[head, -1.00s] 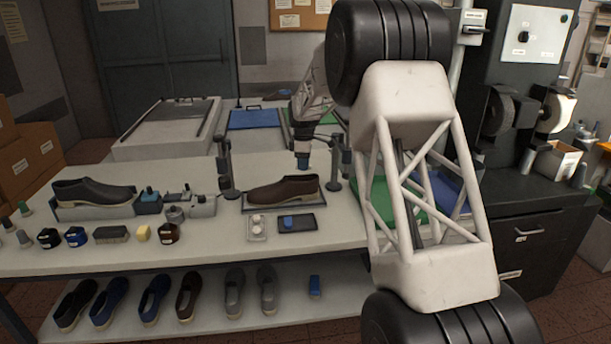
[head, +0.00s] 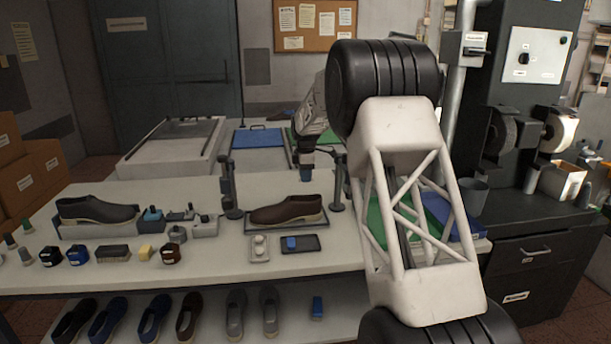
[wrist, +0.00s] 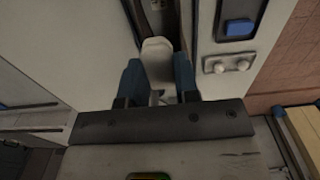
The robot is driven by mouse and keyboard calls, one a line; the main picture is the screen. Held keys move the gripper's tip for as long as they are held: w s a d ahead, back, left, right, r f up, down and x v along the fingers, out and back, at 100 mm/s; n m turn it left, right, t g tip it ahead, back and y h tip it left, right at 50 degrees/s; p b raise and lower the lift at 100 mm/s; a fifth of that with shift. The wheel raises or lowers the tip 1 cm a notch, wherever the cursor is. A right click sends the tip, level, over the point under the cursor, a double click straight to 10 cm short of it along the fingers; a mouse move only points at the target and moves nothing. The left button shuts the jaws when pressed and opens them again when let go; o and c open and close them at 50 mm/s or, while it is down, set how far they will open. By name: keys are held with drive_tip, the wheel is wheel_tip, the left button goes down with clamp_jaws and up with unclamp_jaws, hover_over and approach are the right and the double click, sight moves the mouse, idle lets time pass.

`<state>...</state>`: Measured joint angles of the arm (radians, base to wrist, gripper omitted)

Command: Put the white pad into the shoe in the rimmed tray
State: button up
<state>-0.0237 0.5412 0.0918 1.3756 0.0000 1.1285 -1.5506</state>
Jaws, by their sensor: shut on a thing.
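A brown shoe (head: 287,210) with a pale sole stands in a low dark rimmed tray (head: 276,223) at the middle of the bench. My gripper (head: 306,178) is just above the shoe in the head view. In the wrist view my gripper (wrist: 159,82) has its two blue fingers shut on the white pad (wrist: 157,52). The pad's rounded end points toward the opening of the brown shoe (wrist: 181,33). I cannot tell whether the pad touches the shoe. The pad is not distinguishable in the head view.
Dark posts (head: 230,190) and (head: 338,184) flank the shoe. A dark tray with a blue item (head: 299,243) and a small tray with white round pieces (head: 260,246) lie in front. Another dark shoe (head: 97,209) stands left; small bottles and blocks lie between.

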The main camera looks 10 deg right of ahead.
drive_tip(key=shift+f, duration=0.15)
drive_tip(key=shift+f, duration=3)
drive_tip(key=o, duration=1)
drive_tip(key=shift+c, duration=0.2)
drive_tip(key=shift+r, duration=0.1)
drive_tip(key=shift+r, duration=3.9)
